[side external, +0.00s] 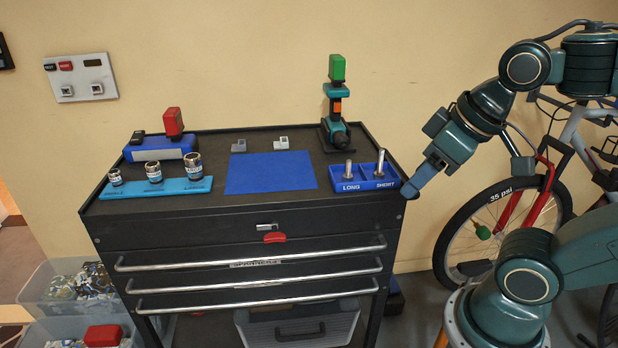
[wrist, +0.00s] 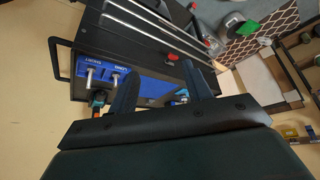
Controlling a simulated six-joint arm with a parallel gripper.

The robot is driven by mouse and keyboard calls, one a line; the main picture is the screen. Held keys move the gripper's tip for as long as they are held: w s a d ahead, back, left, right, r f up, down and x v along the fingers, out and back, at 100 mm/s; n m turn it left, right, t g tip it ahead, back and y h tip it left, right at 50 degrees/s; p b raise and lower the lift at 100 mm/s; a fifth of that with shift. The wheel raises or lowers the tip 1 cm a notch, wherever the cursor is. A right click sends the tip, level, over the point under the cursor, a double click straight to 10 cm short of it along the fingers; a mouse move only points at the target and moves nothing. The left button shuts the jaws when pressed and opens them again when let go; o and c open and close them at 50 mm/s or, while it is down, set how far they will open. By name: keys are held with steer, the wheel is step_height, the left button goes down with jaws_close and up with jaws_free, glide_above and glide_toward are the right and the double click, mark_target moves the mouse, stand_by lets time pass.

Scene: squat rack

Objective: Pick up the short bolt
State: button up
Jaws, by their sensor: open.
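A blue bolt holder (side external: 365,184) with compartments marked LONG and SHORT sits at the right front of the black cart top. A silver bolt (side external: 348,169) stands upright at the LONG side. Another bolt (side external: 380,164) stands upright at the SHORT side and looks taller. In the wrist view the holder (wrist: 103,64) is upside down, with the SHORT-side bolt (wrist: 91,73) left and the LONG-side bolt (wrist: 115,79) right. My gripper (side external: 411,190) is open and empty, just right of the holder, apart from both bolts. Its two fingers show in the wrist view (wrist: 157,86).
A blue mat (side external: 270,172) fills the middle of the cart top, with two small grey blocks (side external: 281,143) behind. A socket rail (side external: 157,188) lies left. A teal-and-green tool (side external: 336,105) stands behind the holder. A bicycle (side external: 487,225) stands to the right.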

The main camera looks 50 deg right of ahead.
steer(key=w+d+r+n+g, duration=0.2)
steer(key=w+d+r+n, duration=0.1)
steer(key=w+n, duration=0.3)
steer(key=n+g, duration=0.4)
steer(key=n, duration=1.1)
glide_above(349, 160)
step_height(349, 160, down, 5)
steer(key=shift+a+f, duration=0.1)
steer(key=shift+f, duration=0.05)
steer(key=shift+s+f, duration=0.1)
steer(key=shift+f, duration=4.25)
steer(key=shift+f, duration=2.6)
